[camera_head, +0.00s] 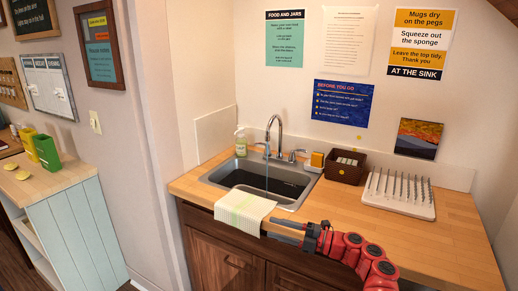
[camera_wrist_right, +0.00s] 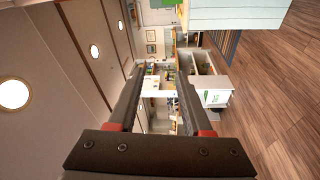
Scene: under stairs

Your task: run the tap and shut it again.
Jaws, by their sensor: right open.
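The silver tap (camera_head: 279,130) rises behind the dark sink basin (camera_head: 285,183), with a small handle on each side of its base. A thin bluish stream of water (camera_head: 267,172) seems to fall from its spout into the basin. My right gripper (camera_head: 272,228) is at the counter's front edge, beside a striped towel, well apart from the tap. In the right wrist view my gripper (camera_wrist_right: 160,82) has its two fingers spread with nothing between them; the tap does not show there. My left gripper is not in view.
The striped towel (camera_head: 242,211) hangs over the front edge. A soap bottle (camera_head: 241,142) stands behind the sink. A sponge holder (camera_head: 317,159), a dark basket (camera_head: 345,167) and a white peg rack (camera_head: 398,194) stand to the right. The counter's front right (camera_head: 450,240) is clear.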

